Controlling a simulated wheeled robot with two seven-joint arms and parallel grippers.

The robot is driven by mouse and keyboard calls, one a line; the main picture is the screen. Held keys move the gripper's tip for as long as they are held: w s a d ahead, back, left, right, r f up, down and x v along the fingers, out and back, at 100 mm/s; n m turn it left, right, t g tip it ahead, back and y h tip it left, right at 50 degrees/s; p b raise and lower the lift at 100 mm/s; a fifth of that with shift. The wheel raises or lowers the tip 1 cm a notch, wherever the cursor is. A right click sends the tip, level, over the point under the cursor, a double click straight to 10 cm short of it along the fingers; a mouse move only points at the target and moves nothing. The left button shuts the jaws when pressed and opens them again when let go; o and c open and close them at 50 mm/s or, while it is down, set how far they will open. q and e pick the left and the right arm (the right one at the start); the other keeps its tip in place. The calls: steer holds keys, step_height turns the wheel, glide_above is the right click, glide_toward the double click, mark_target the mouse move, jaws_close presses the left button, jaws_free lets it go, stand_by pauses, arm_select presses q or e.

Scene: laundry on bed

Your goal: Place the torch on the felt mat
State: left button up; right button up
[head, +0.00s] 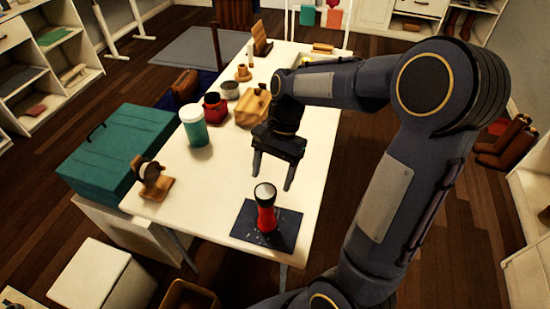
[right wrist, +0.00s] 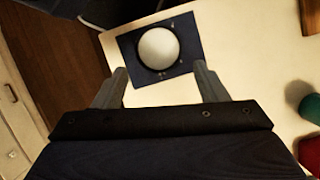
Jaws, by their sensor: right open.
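The torch (head: 266,212), red and black with a pale round head, stands upright on the dark blue felt mat (head: 285,236) at the near end of the white table. In the right wrist view the torch's round white end (right wrist: 158,48) shows over the mat (right wrist: 184,66). My right gripper (head: 272,180) is open and empty. It is above the table, just beyond the torch and apart from it; the fingers also show in the right wrist view (right wrist: 164,88). My left gripper is not in view.
A watch on a wooden stand (head: 152,180) is at the table's left edge. A teal-and-white cup (head: 194,127), a red pot (head: 215,108) and a tan bag (head: 252,108) stand farther back. A teal case (head: 118,150) is left of the table. The table around the mat is clear.

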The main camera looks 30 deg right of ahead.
steer(key=s+r+n+t, duration=0.3)
steer(key=s+r+n, duration=0.1)
steer(key=s+r, duration=0.25)
steer(key=s+a+f+n+t, duration=0.1)
steer(key=s+a+n+t, duration=0.3)
steer(key=s+n, duration=0.2)
steer(key=shift+s+f+n+t, duration=0.3)
steer(key=shift+s+n+t, duration=0.05)
steer(key=shift+n+t, duration=0.05)
steer(key=shift+r, duration=0.1)
stand_by(0.7)
